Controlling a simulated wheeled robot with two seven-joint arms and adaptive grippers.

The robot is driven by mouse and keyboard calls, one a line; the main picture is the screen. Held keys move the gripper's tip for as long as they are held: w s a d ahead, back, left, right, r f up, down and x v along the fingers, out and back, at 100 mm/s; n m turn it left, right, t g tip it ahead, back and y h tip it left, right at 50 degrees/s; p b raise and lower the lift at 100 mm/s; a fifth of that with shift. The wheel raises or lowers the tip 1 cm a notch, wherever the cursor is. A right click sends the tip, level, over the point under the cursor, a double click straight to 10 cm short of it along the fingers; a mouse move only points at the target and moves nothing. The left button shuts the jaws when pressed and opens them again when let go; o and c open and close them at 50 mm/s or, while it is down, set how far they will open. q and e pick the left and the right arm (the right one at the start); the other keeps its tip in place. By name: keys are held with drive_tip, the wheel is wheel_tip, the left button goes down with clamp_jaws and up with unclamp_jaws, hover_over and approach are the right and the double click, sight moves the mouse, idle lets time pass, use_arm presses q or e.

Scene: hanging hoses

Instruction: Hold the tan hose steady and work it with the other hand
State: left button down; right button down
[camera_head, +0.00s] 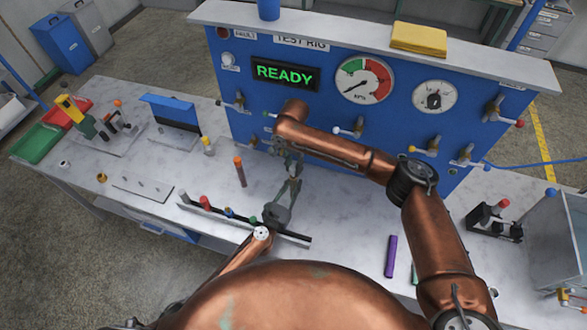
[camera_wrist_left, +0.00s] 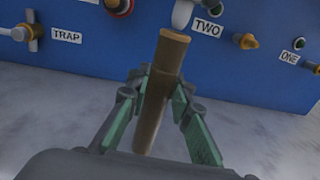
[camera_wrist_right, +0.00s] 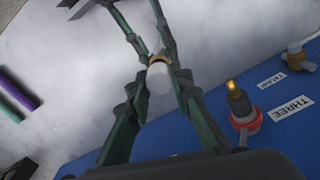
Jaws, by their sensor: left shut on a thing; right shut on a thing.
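The tan hose (camera_wrist_left: 160,85) stands slightly tilted in the left wrist view, gripped at mid-length by my left gripper (camera_wrist_left: 158,92). Its top end is free of the fingers; its lower part runs down between them. In the head view my left gripper (camera_head: 295,170) is upright below my right gripper (camera_head: 287,148), and the hose is hard to make out there. In the right wrist view my right gripper (camera_wrist_right: 162,75) is shut on a white cylindrical piece (camera_wrist_right: 159,78) with a tan ring at its far end. Whether this piece joins the hose is unclear.
The blue test rig panel (camera_head: 310,95) with knobbed valves stands close behind the grippers. A black rack (camera_head: 225,215) with short coloured pegs lies in front. A brown stick with an orange tip (camera_head: 240,172) stands at left. A purple tube (camera_head: 391,256) lies at right.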

sight(294, 167)
drive_tip(key=shift+r, duration=1.5)
drive_tip(key=shift+r, duration=0.1)
drive_tip(key=shift+r, duration=1.4)
use_arm(q)
drive_tip(key=c, duration=1.7)
unclamp_jaws()
drive_tip(key=shift+o, duration=0.2)
drive_tip(key=v, duration=1.2)
